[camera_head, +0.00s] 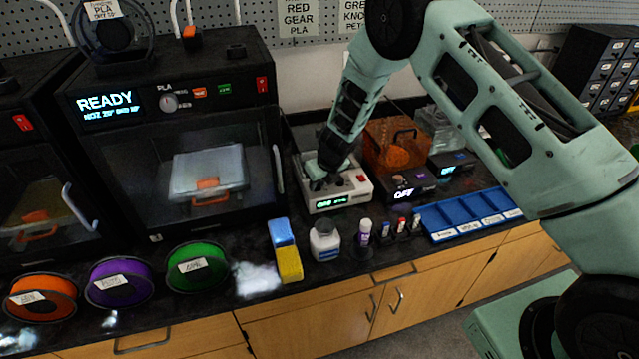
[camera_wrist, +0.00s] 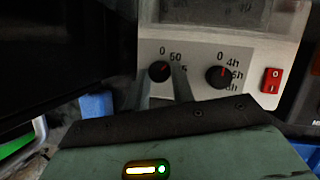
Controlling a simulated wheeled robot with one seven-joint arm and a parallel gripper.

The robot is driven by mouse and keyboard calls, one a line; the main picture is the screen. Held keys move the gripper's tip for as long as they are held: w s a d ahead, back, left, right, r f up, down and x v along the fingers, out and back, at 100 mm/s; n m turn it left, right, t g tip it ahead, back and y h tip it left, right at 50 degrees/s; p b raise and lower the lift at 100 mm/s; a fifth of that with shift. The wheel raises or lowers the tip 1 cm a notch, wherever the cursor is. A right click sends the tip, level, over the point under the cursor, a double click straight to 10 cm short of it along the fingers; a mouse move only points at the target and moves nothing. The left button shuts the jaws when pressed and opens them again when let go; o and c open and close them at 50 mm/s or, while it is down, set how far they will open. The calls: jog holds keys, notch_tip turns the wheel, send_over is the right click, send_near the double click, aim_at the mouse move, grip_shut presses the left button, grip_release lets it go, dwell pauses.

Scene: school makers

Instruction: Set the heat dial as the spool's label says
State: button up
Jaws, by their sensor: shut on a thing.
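The heat dial (camera_wrist: 159,71) is the left black knob on the white dryer's front, with marks starting 0 and 50; another mark is partly hidden by a finger. Its red pointer is hard to read. My gripper (camera_wrist: 163,88) is shut on this dial, one finger on each side. In the head view my gripper (camera_head: 326,180) is at the white dryer (camera_head: 352,192), whose small green display (camera_head: 331,203) is lit but too small to read. A black spool (camera_head: 110,35) on top of the printer carries a white label (camera_head: 103,9) reading PLA, with a smaller, unclear line below.
The hour dial (camera_wrist: 219,76) and a red switch (camera_wrist: 272,80) are right of the heat dial. The printer (camera_head: 190,130) stands close on the left. Bottles and a blue tray (camera_head: 470,215) are on the counter's front.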

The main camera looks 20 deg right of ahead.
jog(key=m+p, duration=0.1)
jog(key=m+h+p, duration=0.1)
jog(key=m+p, duration=0.1)
jog(key=p, duration=0.1)
jog(key=shift+s+a+r, duration=0.1)
jog(key=shift+a+r, duration=0.1)
jog(key=shift+r, duration=0.05)
jog(key=m+p, duration=0.1)
jog(key=p, duration=0.2)
jog(key=shift+f+m+h, duration=0.1)
jog(key=shift+m+h, duration=0.3)
jog(key=m+p, duration=0.1)
jog(key=p, duration=0.3)
jog(key=shift+a+m+h+p, duration=0.15)
jog(key=shift+m+h+p, duration=0.2)
jog(key=shift+m+h, duration=0.05)
jog(key=shift+f+m+p, duration=0.1)
jog(key=shift+m+p, duration=0.3)
jog(key=shift+p, duration=0.05)
jog(key=shift+a+f+m+h+b, duration=0.15)
jog(key=shift+f+m+h+b, duration=0.2)
jog(key=shift+m+h+b, duration=0.55)
jog(key=shift+r+m+b, duration=0.15)
jog(key=shift+m+b, duration=0.65)
jog(key=shift+m, duration=0.3)
jog(key=shift+r, duration=0.1)
